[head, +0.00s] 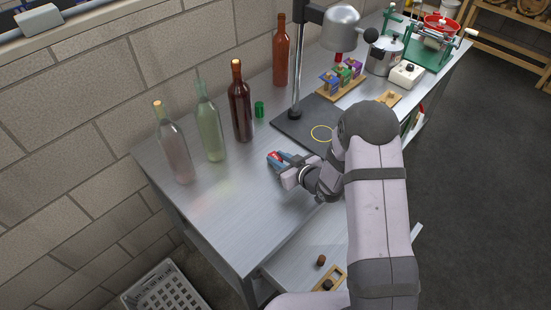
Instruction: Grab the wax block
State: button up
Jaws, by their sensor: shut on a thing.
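My gripper (278,159) is low over the metal bench (217,205), left of the dark board. Its jaws are shut on a small red piece, which looks like the wax block (274,154). Only a little of the block shows between the bluish fingertips; the rest is hidden by the jaws. I cannot tell whether the block touches the bench top.
Several bottles, such as the dark one (240,103), stand left and behind my gripper. A green cylinder (259,109) stands near them. The front left bench top is clear.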

jog(key=shift+r, duration=0.1)
notch_tip(320, 180, up, 10)
jog(key=b, duration=0.1)
dwell(0.8)
